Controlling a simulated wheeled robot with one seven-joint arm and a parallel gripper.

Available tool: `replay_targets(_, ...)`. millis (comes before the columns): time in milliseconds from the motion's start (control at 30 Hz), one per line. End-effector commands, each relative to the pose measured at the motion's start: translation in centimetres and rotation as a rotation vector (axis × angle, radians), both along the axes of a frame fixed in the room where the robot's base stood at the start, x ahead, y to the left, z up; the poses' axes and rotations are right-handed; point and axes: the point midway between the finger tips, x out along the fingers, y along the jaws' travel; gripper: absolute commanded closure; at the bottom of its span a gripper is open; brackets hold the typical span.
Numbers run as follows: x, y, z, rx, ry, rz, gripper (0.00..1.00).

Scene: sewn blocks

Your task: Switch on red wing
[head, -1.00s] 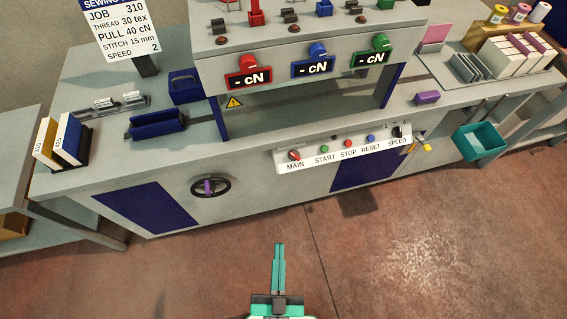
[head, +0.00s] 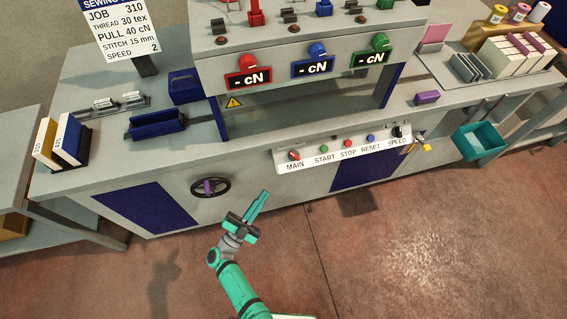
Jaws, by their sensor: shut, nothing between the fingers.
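The MAIN switch (head: 293,155) is a small red-winged rotary knob at the left end of the white control strip (head: 342,156) on the machine's front. A larger red knob (head: 247,61) sits above the red-framed "- cN" display (head: 248,78) on the upper housing. My gripper (head: 264,194) is shut and empty, its teal fingers close together and pointing up and right. It is in front of the machine, below and left of the MAIN switch and apart from it. Nothing hides the MAIN switch.
START (head: 324,149), STOP (head: 348,144) and RESET (head: 371,138) buttons and a black SPEED knob (head: 398,132) share the strip. A black handwheel (head: 225,185) sticks out left of my gripper. A teal bin (head: 479,141) hangs at the right. The floor in front is clear.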

Motion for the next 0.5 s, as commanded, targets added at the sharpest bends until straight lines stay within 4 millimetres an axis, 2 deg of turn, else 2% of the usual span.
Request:
replay_targets(100, 0.86, 0.86, -0.08, 0.003, -0.002, -0.042, 1.00)
replay_targets(500, 1.06, 1.08, -0.18, 0.005, 0.000, -0.067, 1.00)
